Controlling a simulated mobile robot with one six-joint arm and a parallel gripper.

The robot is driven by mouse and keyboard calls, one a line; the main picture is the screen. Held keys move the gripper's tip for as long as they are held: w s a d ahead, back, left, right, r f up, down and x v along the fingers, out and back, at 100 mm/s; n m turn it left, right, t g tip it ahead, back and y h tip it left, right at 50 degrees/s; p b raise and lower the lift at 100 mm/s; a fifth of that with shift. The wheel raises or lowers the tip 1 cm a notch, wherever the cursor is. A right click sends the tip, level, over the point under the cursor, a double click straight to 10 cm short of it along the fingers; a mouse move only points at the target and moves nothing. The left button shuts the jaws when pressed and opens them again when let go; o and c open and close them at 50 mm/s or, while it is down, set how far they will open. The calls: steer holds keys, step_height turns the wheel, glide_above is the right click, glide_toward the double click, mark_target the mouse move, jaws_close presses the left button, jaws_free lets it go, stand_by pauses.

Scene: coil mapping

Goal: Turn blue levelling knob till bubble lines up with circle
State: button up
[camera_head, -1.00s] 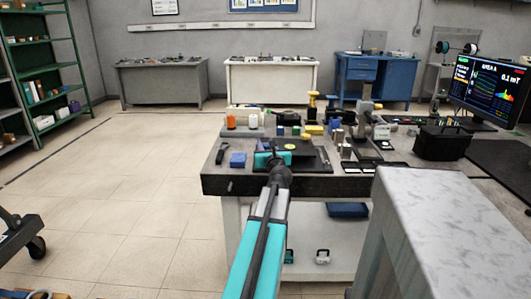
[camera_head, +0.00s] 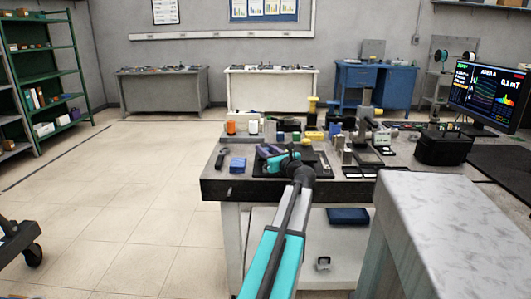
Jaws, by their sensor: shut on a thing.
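My gripper (camera_head: 268,156) is at the end of my teal and dark arm, low over the black plate (camera_head: 325,167) on the grey workbench. It is small in the picture and partly covered by my own wrist. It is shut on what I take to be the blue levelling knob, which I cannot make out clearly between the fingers. A small purple-blue patch shows at the gripper's far left side. The bubble and its circle cannot be made out; my arm covers part of the plate.
A blue block (camera_head: 238,164) and a dark hand tool (camera_head: 222,157) lie left of the plate. A microscope-like stand (camera_head: 366,125) is at right. A monitor (camera_head: 487,93) and black case (camera_head: 443,147) are further right.

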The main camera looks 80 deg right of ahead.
steer(key=shift+s+d+r, duration=0.1)
steer(key=shift+s+r, duration=0.1)
steer(key=shift+s, duration=0.1)
steer(key=o, duration=1)
steer(key=shift+o, duration=0.2)
steer(key=shift+w+f, duration=0.1)
steer(key=v, duration=1.4)
steer(key=shift+p, duration=0.4)
steer(key=shift+w, duration=0.1)
